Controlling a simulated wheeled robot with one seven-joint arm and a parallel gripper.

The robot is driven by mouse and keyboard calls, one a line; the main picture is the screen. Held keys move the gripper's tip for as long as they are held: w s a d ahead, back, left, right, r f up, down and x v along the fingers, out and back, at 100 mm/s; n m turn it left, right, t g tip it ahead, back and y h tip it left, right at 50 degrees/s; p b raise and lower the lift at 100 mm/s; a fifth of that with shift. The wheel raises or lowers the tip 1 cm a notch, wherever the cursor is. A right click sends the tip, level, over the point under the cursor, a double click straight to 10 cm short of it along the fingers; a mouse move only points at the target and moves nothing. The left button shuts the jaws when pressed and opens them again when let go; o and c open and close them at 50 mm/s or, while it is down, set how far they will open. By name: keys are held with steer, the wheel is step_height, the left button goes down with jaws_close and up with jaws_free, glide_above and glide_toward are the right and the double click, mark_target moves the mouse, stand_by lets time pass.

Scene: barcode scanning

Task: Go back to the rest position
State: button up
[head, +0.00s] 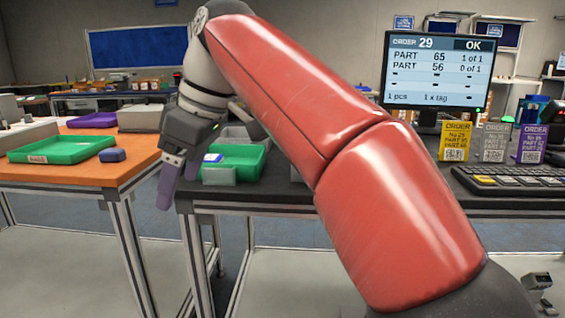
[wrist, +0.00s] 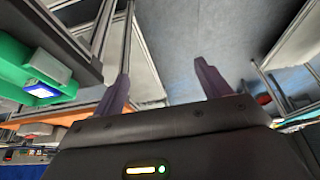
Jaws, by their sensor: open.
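My gripper (head: 177,186) hangs from my red arm in the head view, pointing down in front of the gap between the orange table and the dark table. In the wrist view my gripper (wrist: 166,88) shows two purple fingers spread apart. Nothing is between them; floor and table frames show beyond. My gripper is clear of the green tray (head: 245,160) on the dark table, which also shows at the left of the wrist view (wrist: 12,60).
A monitor (head: 437,75) reads order 29, OK. Order cards and a keyboard (head: 515,180) are at right. Open floor lies between the tables.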

steer(key=s+d+f+m+t+h, duration=0.1)
steer(key=d+f+m+t, duration=0.1)
steer(key=d+f+m, duration=0.5)
steer(key=s+d+f+m+t+h, duration=0.1)
steer(key=s+d+f+m+t, duration=0.2)
steer(key=d, duration=0.8)
steer(key=s+d+f+m+h, duration=0.1)
steer(key=s+d+f+m, duration=0.2)
steer(key=d+f, duration=0.3)
steer(key=s+d+f+m+h, duration=0.1)
steer(key=s+d+f+m, duration=0.3)
steer(key=f, duration=0.6)
steer(key=shift+s+d+f+h, duration=0.25)
steer(key=shift+s+d, duration=0.2)
steer(key=shift+d, duration=0.45)
